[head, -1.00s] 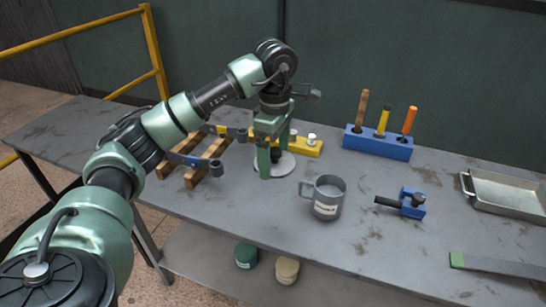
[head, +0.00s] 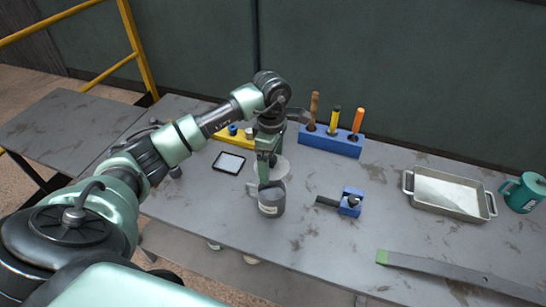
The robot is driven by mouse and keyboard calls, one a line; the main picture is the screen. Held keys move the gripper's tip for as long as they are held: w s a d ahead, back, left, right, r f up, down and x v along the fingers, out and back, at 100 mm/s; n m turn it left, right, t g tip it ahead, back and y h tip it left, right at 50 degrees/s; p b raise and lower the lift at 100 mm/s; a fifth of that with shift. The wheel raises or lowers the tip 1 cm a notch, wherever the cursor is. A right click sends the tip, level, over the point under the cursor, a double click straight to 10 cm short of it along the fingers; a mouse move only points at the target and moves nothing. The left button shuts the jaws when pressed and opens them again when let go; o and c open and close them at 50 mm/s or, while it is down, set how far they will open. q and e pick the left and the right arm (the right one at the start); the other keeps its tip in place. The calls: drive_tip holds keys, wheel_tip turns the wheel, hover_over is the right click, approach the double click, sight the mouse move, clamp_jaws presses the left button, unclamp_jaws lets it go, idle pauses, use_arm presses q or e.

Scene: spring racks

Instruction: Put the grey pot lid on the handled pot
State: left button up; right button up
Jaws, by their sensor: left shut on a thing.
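The handled pot (head: 270,206) is a grey mug-like vessel with a white label, upright on the grey workbench in the middle of the head view. Its handle is on the left. My left gripper (head: 266,178) points down just above and behind the pot and is shut on the lid. The lid (head: 283,168) shows as a pale grey disc, partly hidden behind the fingers. It appears just beyond the pot's rim; I cannot tell its exact height or whether it touches the rim. My right gripper is not in view.
A blue block (head: 330,145) with upright tools stands behind. A blue clamp (head: 350,203) is right of the pot. A black-framed panel (head: 229,162) lies left.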

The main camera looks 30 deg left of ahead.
sight(272, 175)
use_arm(q)
drive_tip(key=shift+s, duration=0.1)
drive_tip(key=shift+f+b, duration=0.15)
drive_tip(key=shift+b, duration=0.25)
wheel_tip(272, 175, down, 2)
drive_tip(key=shift+f+b, duration=0.1)
drive_tip(key=shift+b, duration=0.8)
wheel_tip(272, 175, down, 3)
drive_tip(key=shift+b, duration=1.25)
drive_tip(key=shift+f+b, duration=0.25)
drive_tip(key=shift+b, duration=0.1)
drive_tip(key=shift+f+b, duration=0.2)
drive_tip(key=shift+b, duration=0.1)
drive_tip(key=shift+f, duration=0.15)
